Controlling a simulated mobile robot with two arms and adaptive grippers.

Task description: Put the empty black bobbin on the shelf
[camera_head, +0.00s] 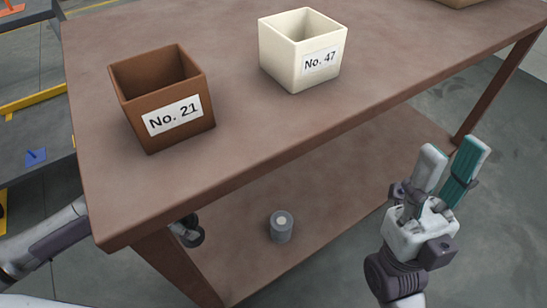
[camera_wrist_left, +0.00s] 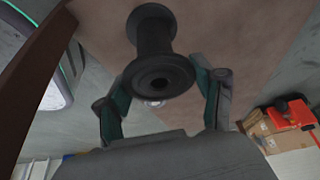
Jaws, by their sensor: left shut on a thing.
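The black bobbin (camera_wrist_left: 154,50) is a dark spool with flanged ends and a center hole, held between the two teal-padded fingers of my left gripper (camera_wrist_left: 164,98) in the left wrist view. In the head view my left arm reaches in under the table top, and the table mostly hides that gripper. A small dark part (camera_head: 188,231) shows there beside the table leg. The brown lower shelf (camera_head: 330,190) lies under the table top. My right gripper (camera_head: 453,160) is empty, its fingers apart, to the right of the table.
A grey cylinder (camera_head: 281,228) with a light top stands on the lower shelf. A brown bin No. 21 (camera_head: 165,105) and a cream bin No. 47 (camera_head: 300,55) stand on the table top (camera_head: 240,130). The shelf right of the cylinder is clear.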

